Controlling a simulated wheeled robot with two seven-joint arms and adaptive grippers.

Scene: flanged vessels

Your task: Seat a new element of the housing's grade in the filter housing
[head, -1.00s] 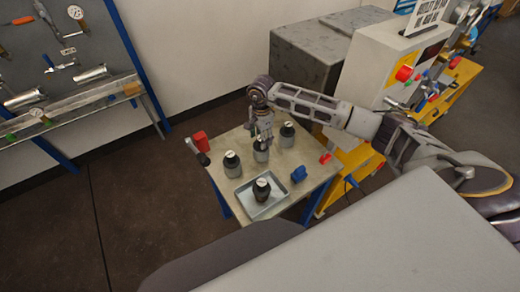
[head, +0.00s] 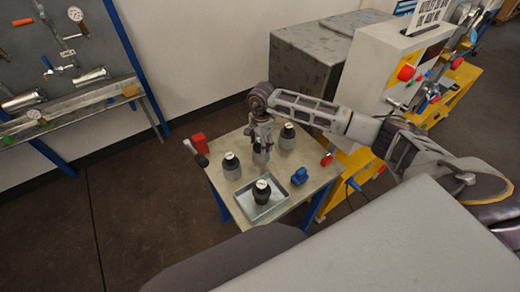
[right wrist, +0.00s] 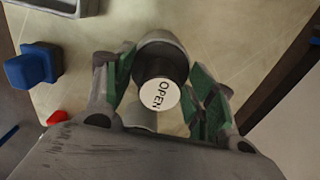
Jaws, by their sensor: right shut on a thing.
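A grey vessel (head: 261,157) stands at the middle of the small table, with my right gripper (head: 262,138) over its top. A darker vessel (head: 262,193) stands in the metal tray (head: 279,207) at the table's near side. I cannot tell grades or which is the filter housing. My left gripper is not in view.
A blue block-like object (head: 299,177) is right of the tray, and a red object (head: 326,159) is at the right edge. A red box (head: 199,141) stands at the left corner. The grey and yellow machine (head: 384,65) stands behind the right arm.

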